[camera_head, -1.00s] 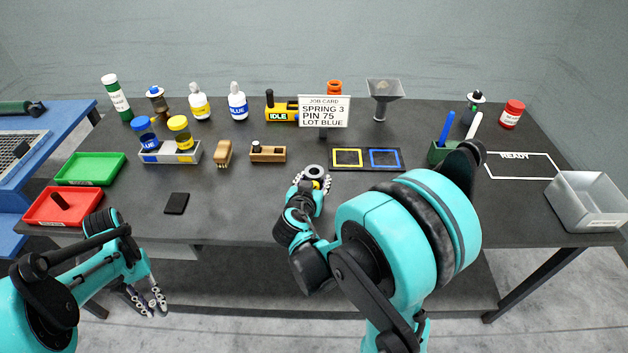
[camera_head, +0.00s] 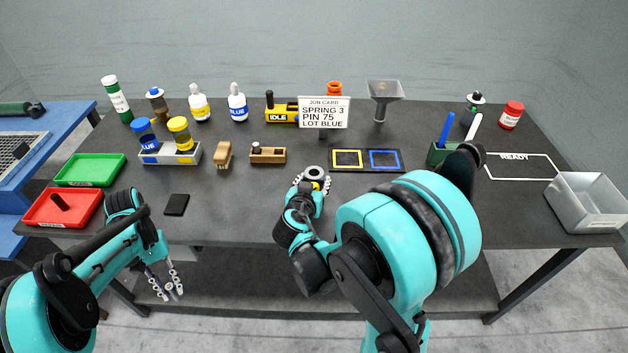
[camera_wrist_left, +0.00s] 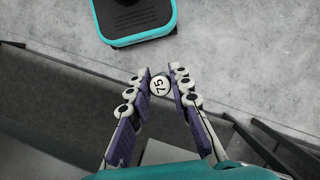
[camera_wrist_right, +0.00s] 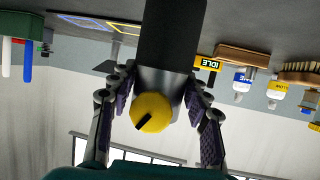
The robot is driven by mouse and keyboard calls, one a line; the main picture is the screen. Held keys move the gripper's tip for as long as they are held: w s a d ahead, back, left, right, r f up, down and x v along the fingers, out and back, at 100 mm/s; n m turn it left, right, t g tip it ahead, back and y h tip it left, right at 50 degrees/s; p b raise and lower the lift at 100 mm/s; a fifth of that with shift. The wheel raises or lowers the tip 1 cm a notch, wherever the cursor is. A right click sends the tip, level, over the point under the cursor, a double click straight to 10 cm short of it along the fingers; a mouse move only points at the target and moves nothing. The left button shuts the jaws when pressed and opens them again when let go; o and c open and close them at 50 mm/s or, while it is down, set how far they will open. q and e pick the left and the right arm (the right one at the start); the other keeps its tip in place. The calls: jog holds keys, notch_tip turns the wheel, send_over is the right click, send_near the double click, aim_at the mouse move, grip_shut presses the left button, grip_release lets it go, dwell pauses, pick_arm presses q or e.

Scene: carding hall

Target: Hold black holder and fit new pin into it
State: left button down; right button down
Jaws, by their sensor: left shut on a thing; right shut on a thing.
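In the right wrist view the holder (camera_wrist_right: 171,35) is a black cylinder with a grey collar, between the fingers (camera_wrist_right: 150,100), with a yellow rounded end (camera_wrist_right: 152,112) bearing a dark slot. My left gripper (camera_head: 166,286) is in front of the table, low and left of the holder. In the left wrist view its fingers (camera_wrist_left: 162,88) are shut on a pin (camera_wrist_left: 159,85) with a round white end marked 75.
A job card (camera_head: 324,112) reads SPRING 3, PIN 75, LOT BLUE. A red tray (camera_head: 85,219) with a dark peg in it and a green tray (camera_head: 110,178) stand at left. A black pad (camera_head: 177,204) lies near the front edge. The table between pad and holder is clear.

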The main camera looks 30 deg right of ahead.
pick_arm(q)
jog(key=d+r, duration=0.3)
jog(key=d, duration=0.4)
jog(key=d+r, duration=0.3)
jog(key=d, duration=0.4)
notch_tip(320, 180, up, 22)
jog(key=n+t+h, duration=0.3)
jog(key=n+h, duration=0.1)
jog(key=n, duration=1.1)
send_over(321, 172)
jog(key=a, duration=0.2)
jog(key=shift+w+d+f, duration=0.1)
jog(key=shift+w+f, duration=0.1)
jog(key=shift+f, duration=2.25)
jog(key=shift+w+d+f, duration=0.1)
jog(key=shift+w+f, duration=0.05)
jog(key=shift+f, duration=2.25)
jog(key=shift+f, duration=0.15)
